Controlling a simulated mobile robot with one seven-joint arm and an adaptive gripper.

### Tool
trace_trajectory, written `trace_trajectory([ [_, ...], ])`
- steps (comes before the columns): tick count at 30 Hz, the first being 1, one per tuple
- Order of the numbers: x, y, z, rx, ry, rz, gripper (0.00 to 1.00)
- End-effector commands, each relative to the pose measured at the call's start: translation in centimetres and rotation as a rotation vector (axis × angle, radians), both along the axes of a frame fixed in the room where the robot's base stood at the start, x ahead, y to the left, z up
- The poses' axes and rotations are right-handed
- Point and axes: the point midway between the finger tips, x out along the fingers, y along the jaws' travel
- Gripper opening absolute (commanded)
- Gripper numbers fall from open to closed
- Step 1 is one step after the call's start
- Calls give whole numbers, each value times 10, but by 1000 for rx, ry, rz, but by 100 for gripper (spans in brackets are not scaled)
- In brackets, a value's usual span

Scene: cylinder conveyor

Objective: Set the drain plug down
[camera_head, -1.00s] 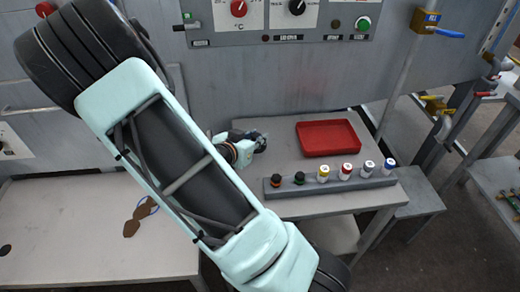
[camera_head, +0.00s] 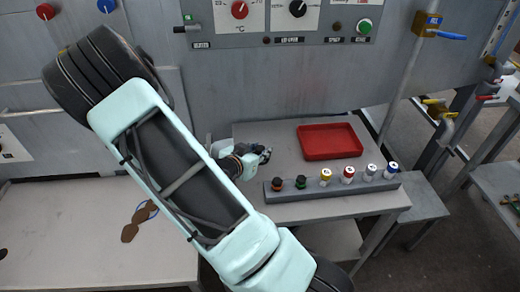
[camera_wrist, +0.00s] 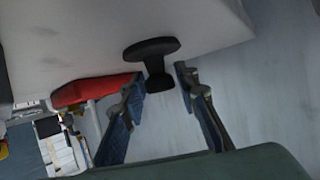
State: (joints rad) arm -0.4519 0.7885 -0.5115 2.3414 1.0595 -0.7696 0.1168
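The drain plug (camera_wrist: 152,48) is black, with a wide flat disc and a narrow stem, in the wrist view. Its disc is against the pale grey table top (camera_wrist: 70,35), and its stem points towards my gripper. My gripper (camera_wrist: 161,80) has its two blue-grey fingers spread on either side of the stem, with a gap showing on both sides. In the head view my gripper (camera_head: 264,154) is low over the table, left of the red tray. The plug cannot be made out there.
A red tray (camera_head: 303,148) lies on the table. A grey rack (camera_head: 330,190) with several coloured-cap vials runs along the front edge. A control panel (camera_head: 275,25) is on the wall behind. Brown items (camera_head: 132,230) lie on the left table.

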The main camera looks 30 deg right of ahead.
Motion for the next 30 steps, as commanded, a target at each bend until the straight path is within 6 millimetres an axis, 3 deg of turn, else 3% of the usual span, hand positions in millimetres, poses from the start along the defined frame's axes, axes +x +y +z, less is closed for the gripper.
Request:
trace_trajectory([
  [13, 0, 0, 7, 0, 0, 0, 39],
  [30, -48, 84, 52, 1, -2, 4, 39],
])
